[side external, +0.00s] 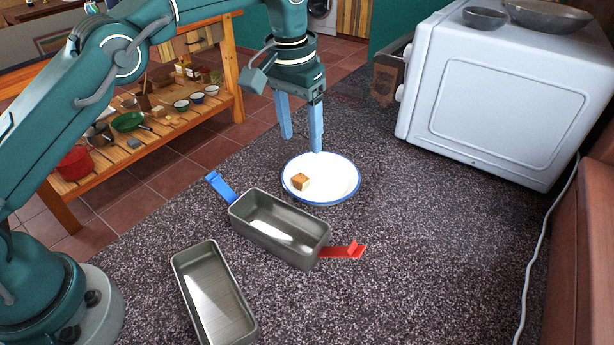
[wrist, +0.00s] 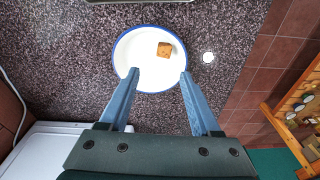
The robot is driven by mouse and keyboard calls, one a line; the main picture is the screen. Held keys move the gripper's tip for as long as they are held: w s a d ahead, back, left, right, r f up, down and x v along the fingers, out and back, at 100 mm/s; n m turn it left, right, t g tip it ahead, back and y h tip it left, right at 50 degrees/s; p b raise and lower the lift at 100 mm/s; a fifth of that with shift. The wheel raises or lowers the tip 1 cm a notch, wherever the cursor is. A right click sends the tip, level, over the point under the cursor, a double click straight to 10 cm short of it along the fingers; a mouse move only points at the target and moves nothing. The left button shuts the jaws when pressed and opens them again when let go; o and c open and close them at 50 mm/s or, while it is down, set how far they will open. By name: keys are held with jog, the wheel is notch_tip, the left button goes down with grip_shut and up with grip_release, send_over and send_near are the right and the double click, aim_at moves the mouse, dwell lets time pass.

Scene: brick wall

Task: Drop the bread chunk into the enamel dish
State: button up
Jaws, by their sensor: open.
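The bread chunk (side external: 300,181) is a small brown cube lying inside the enamel dish, toward its left side in the side view. It also shows in the wrist view (wrist: 164,49). The enamel dish (side external: 335,180) is white with a blue rim and rests on the speckled counter; the wrist view shows it too (wrist: 137,60). My gripper (side external: 300,144) is open and empty above the far edge of the dish. In the wrist view its two blue fingers (wrist: 158,74) overlap the dish's near rim, with the bread chunk beyond the fingertips.
A metal loaf tin (side external: 262,237) with a blue tab and a red tab stands in front of the dish. A second tin (side external: 205,300) sits nearer the front. A white oven-like appliance (side external: 490,105) stands at the back right.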

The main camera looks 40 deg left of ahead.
jog(key=s+a+r+t, duration=0.2)
jog(key=s+a+r, duration=0.3)
jog(key=s+r, duration=0.55)
jog(key=s+a+f+t, duration=0.1)
jog(key=s+f, duration=0.2)
jog(key=s, duration=0.3)
jog(key=s+f+t, duration=0.1)
jog(key=s+f, duration=0.2)
jog(key=s, duration=0.4)
jog(key=shift+s+a+n, duration=0.3)
jog(key=shift+a+n, duration=0.1)
dwell(0.4)
